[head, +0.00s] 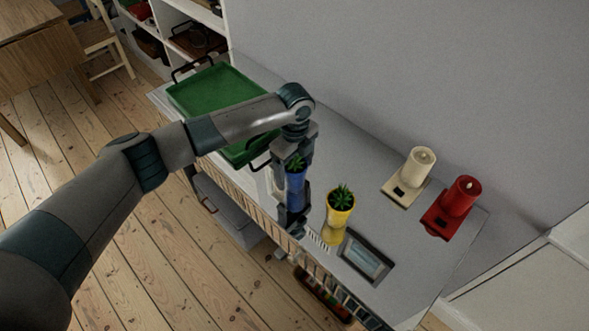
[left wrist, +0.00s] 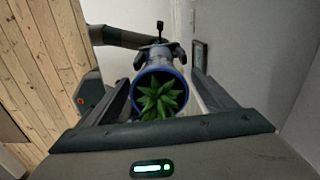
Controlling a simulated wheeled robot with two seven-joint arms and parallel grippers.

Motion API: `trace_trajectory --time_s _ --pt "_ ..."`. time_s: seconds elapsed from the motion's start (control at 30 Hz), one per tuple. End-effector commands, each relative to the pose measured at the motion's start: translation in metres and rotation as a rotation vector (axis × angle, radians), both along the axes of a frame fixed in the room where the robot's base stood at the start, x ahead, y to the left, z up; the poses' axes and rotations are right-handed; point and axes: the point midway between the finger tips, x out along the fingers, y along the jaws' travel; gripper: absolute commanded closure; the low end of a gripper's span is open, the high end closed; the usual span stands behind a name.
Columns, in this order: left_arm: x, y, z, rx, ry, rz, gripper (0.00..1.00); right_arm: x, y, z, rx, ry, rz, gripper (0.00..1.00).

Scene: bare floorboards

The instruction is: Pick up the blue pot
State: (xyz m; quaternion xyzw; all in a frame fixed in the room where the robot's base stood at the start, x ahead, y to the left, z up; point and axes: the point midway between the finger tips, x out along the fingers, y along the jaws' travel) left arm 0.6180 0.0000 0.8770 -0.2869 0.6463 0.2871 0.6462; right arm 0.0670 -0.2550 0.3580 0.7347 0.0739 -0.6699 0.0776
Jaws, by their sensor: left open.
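The blue pot (head: 295,184) holds a spiky green plant and stands on the grey cabinet top, left of the yellow pot. My left gripper (head: 292,200) is around the blue pot, and part of the pot is hidden by the gripper. In the left wrist view the blue pot (left wrist: 159,71) shows between the two spread fingers of the left gripper (left wrist: 163,92), with its plant facing the camera. The left gripper is open; I cannot tell whether a finger touches the pot.
A yellow pot (head: 336,222) with a plant stands close on the right. A framed item (head: 366,258) lies near the front edge. A green tray (head: 205,92) is at the left.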

Motion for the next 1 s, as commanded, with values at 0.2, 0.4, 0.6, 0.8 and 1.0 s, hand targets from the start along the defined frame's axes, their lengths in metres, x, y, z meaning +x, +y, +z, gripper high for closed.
trace_trajectory --time_s 0.2,0.4,0.6,0.8,1.0 --pt "-0.001 0.000 -0.021 0.001 0.001 0.000 0.22 0.000 0.000 0.011 0.000 0.000 0.000 0.69" --pt "-0.001 0.000 -0.026 0.000 0.000 -0.001 0.22 0.000 -0.001 0.011 -0.001 0.001 0.001 0.69" --pt "-0.001 0.000 -0.025 0.000 0.000 0.000 0.22 0.000 -0.001 0.011 -0.001 0.001 0.001 0.69" --pt "-0.001 0.000 -0.025 0.000 0.000 0.000 0.38 0.000 -0.001 0.011 -0.001 0.001 0.001 0.69" --pt "0.000 0.000 -0.024 -0.001 -0.001 0.000 0.80 0.000 -0.001 0.011 -0.001 0.001 0.001 0.69"
